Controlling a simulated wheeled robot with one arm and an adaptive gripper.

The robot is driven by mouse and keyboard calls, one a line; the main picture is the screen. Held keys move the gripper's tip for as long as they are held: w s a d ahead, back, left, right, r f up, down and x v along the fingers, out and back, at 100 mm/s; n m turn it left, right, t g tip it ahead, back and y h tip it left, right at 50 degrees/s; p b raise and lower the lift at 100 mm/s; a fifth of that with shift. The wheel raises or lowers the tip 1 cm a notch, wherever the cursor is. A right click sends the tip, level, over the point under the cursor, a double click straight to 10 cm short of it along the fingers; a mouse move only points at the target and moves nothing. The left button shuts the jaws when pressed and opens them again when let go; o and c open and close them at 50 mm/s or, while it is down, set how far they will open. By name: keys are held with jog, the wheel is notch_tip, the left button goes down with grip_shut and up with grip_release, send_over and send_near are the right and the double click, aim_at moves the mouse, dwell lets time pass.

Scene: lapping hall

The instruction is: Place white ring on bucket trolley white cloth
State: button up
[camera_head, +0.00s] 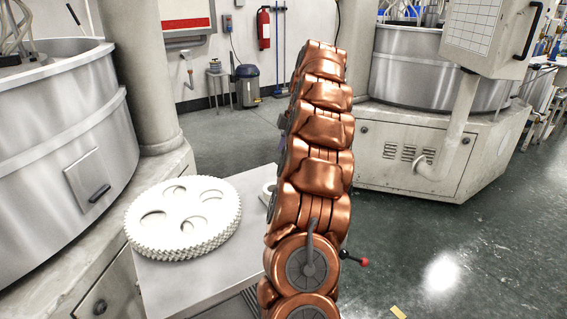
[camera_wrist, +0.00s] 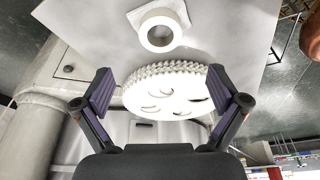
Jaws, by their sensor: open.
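In the wrist view a white ring (camera_wrist: 161,31) rests on a small white square sheet, which looks like a white cloth (camera_wrist: 183,10), on a grey tabletop (camera_wrist: 235,40). My gripper (camera_wrist: 163,88) is open and empty. Its two purple-padded fingers appear on either side of the toothed white discs, apart from the ring, which is above them in the picture. I cannot identify a bucket trolley.
A stack of toothed white discs (camera_head: 182,218) takes up much of the grey tabletop (camera_head: 160,287). Large metal machines stand at left (camera_head: 60,150) and right (camera_head: 425,75). Floor at right is open.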

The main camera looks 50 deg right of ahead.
jog(key=shift+r, duration=0.45)
jog(key=s+a+m+g, duration=0.2)
jog(key=a+m, duration=0.1)
jog(key=a, duration=2.6)
jog(key=s+a+f+m, duration=0.2)
jog(key=s+a+f, duration=0.1)
jog(key=s, duration=0.5)
jog(key=s+a+f+m+g+h, duration=0.1)
jog(key=s+a+f+m, duration=0.1)
jog(key=s+a, duration=0.4)
jog(key=s+a+f+m+g+h, duration=0.1)
jog(key=s+a+f+m, duration=0.2)
jog(key=s, duration=0.7)
jog(key=shift+s+a+f, duration=0.35)
jog(key=shift+a+f, duration=0.45)
